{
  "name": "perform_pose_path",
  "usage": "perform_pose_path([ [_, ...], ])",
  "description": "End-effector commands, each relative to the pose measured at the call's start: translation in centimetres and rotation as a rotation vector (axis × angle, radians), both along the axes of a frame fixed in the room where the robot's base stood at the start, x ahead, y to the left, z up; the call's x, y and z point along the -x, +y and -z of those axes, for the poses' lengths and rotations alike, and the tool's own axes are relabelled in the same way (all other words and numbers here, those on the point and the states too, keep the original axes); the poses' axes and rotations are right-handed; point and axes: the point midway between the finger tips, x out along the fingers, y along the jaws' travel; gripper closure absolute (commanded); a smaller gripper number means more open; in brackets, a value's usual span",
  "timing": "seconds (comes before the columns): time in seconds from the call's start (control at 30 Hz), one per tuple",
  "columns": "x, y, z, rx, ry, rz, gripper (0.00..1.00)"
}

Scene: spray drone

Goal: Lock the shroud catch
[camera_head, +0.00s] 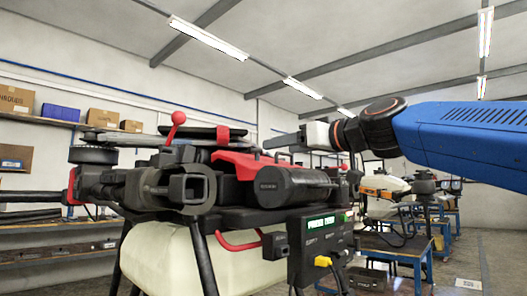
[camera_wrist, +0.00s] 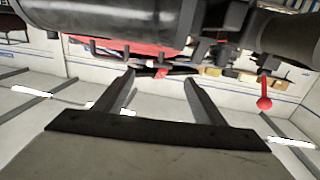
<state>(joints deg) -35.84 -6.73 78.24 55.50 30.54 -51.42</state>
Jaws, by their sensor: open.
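The spray drone (camera_head: 185,190) stands at the left and middle of the head view. A red cover (camera_head: 240,163) lies on top of it, beside a dark cylinder (camera_head: 290,185). A red ball-topped lever (camera_head: 176,122) stands upright on the drone and shows in the wrist view too (camera_wrist: 264,102). I cannot tell for sure which part is the shroud catch. My gripper (camera_head: 272,142) is above the cylinder, right of the lever, pointing left. In the wrist view my gripper (camera_wrist: 160,80) has its two fingers apart with nothing held; a red part shows beyond the fingertips.
A control box (camera_head: 320,238) with a lit green display hangs below the cylinder, with a yellow plug (camera_head: 323,261). A red curved handle (camera_head: 238,246) sits beside a pale tank (camera_head: 165,262). Shelves with boxes (camera_head: 103,118) line the left wall. Space above the drone is free.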

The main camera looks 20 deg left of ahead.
Motion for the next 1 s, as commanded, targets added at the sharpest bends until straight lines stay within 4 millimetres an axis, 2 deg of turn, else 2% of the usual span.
perform_pose_path([
  [0.2, -1.9, 3.4, 0.1, 0.000, 0.001, -0.002, 0.36],
  [0.5, -3.8, 6.8, 0.1, 0.001, 0.000, -0.001, 0.36],
  [0.7, -4.3, 7.7, 0.0, 0.001, 0.000, -0.001, 0.36],
  [1.0, -4.4, 7.8, 0.0, 0.000, 0.000, 0.000, 0.36],
])
